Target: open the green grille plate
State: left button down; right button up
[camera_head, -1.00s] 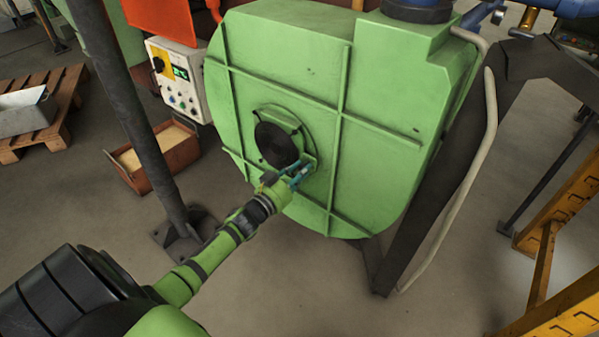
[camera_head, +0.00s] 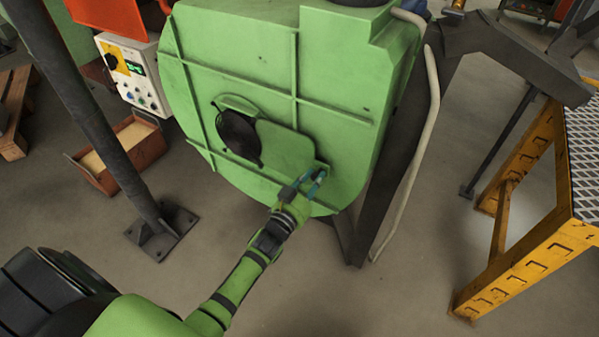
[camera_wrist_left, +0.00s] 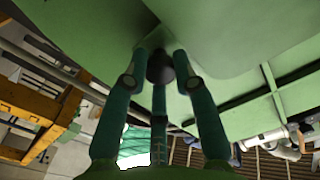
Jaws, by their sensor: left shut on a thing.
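The green grille plate (camera_head: 285,142) is on the front of the large green housing. A dark round area (camera_head: 238,134) shows at its left; I cannot tell whether it is the grille or an opening. My left gripper (camera_head: 319,177) is at the plate's lower right corner, its teal fingers shut. In the left wrist view, the fingers (camera_wrist_left: 160,85) close around a dark round knob (camera_wrist_left: 160,66) on a green surface. The knob is hidden by the fingers in the head view. My right gripper is in neither view.
A dark post (camera_head: 95,125) stands left of my arm, near an open rusty box (camera_head: 120,155) and a control box (camera_head: 131,75). A dark slanted support (camera_head: 385,180) and a yellow frame (camera_head: 530,215) stand at right. The floor between is bare.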

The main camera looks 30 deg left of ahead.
pick_arm(q)
jog(key=shift+s+d+f, duration=0.15)
jog(key=shift+d+f, duration=0.15)
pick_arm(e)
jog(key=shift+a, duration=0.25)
pick_arm(q)
jog(key=c, duration=1)
grip_release()
jog(key=s, duration=0.8)
jog(key=s+a, duration=0.1)
jog(key=s, duration=0.3)
jog(key=shift+r, duration=0.1)
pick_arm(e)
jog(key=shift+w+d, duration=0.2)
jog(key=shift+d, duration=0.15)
